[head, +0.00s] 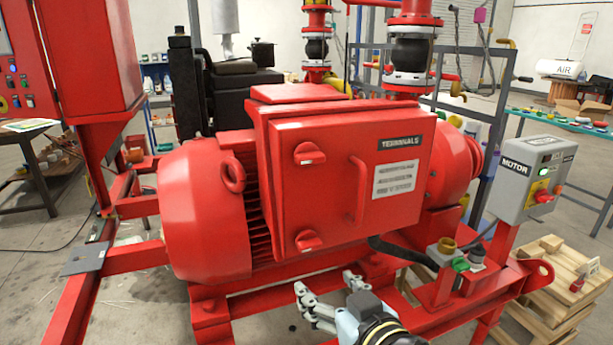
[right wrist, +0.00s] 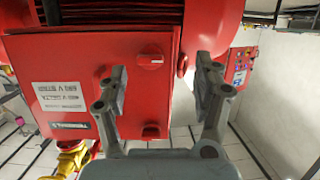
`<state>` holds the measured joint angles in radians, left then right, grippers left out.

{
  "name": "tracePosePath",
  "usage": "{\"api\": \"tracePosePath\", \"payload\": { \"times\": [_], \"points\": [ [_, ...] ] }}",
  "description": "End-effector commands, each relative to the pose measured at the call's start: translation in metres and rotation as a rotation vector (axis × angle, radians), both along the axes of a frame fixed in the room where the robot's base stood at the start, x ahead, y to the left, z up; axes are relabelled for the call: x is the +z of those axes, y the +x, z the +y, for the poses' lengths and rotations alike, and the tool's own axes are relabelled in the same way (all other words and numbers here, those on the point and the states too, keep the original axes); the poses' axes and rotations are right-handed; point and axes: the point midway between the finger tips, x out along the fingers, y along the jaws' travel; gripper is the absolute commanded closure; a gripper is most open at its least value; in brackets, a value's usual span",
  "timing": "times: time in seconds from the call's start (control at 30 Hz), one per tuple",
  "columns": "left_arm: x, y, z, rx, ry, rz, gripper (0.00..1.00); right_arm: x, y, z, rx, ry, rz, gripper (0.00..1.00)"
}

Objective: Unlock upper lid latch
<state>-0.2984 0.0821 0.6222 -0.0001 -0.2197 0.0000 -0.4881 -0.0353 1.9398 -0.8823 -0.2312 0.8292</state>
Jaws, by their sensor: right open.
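The red terminal box (head: 335,215) on the motor has a lid with two red latch knobs on its left side. The upper lid latch (head: 308,153) sits near the top left corner; the lower latch (head: 308,241) is near the bottom left. My right gripper (head: 327,283) is open and empty, low in front of the box and below the lower latch. In the right wrist view the box hangs inverted; the lower latch (right wrist: 150,60) and the upper latch (right wrist: 151,132) both show between the spread fingers, with no contact visible. My left gripper is out of view.
A red handle (head: 358,190) stands out from the lid, right of the latches. A grey motor control box (head: 538,178) stands on a post at the right. Red frame rails (head: 75,285) and pallets (head: 560,300) lie low around the motor. An eye ring (head: 232,172) juts out left.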

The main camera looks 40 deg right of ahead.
Motion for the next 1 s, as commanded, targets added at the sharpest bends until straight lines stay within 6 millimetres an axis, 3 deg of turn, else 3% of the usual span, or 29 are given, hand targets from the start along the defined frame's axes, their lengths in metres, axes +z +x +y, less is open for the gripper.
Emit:
{"api": "tracePosePath", "payload": {
  "times": [0.03, 0.1, 0.2, 0.3, 0.47, 0.8, 1.0],
  "points": [
    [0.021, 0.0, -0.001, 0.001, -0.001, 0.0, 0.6, 0.059, 0.003, -0.002, -0.013, -0.001, -0.074, 0.33],
    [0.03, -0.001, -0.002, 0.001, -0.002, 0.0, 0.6, 0.11, 0.004, -0.004, -0.028, -0.002, -0.156, 0.33],
    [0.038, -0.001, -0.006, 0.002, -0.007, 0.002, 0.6, 0.157, 0.003, -0.007, -0.042, -0.002, -0.234, 0.33],
    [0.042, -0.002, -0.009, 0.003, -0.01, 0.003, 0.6, 0.179, 0.003, -0.009, -0.048, -0.002, -0.272, 0.33],
    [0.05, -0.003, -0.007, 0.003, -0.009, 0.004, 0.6, 0.185, 0.021, -0.013, -0.049, -0.004, -0.282, 0.33],
    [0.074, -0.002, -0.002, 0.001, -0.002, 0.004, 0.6, 0.185, 0.085, -0.029, -0.049, -0.005, -0.281, 0.33],
    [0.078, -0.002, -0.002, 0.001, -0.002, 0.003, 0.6, 0.182, 0.104, -0.033, -0.05, -0.003, -0.279, 0.33]
  ]
}}
